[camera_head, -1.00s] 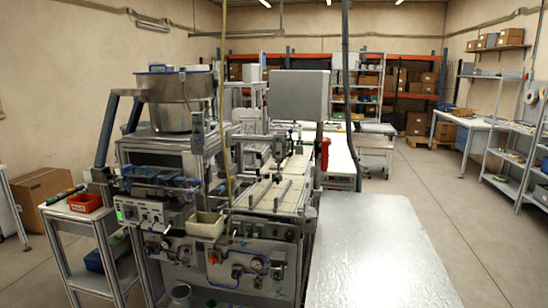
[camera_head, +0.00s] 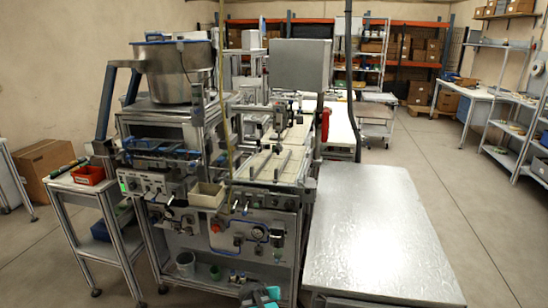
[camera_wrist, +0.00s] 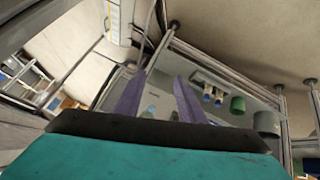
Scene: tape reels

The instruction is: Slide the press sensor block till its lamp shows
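The machine (camera_head: 265,215) stands left of centre in the head view, with rails on its top and knobs and gauges on its front. I cannot pick out the press sensor block or its lamp for certain among its small parts. My gripper (camera_head: 262,294) shows at the bottom edge of the head view, in front of the machine's lower shelf, teal and black.
A bare metal table (camera_head: 375,230) stands to the right of the machine. A side stand (camera_head: 70,185) with a red bin (camera_head: 88,175) is at left. A grey cup (camera_head: 185,263) and a green cup (camera_wrist: 238,104) sit on the lower shelf. The floor at right is clear.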

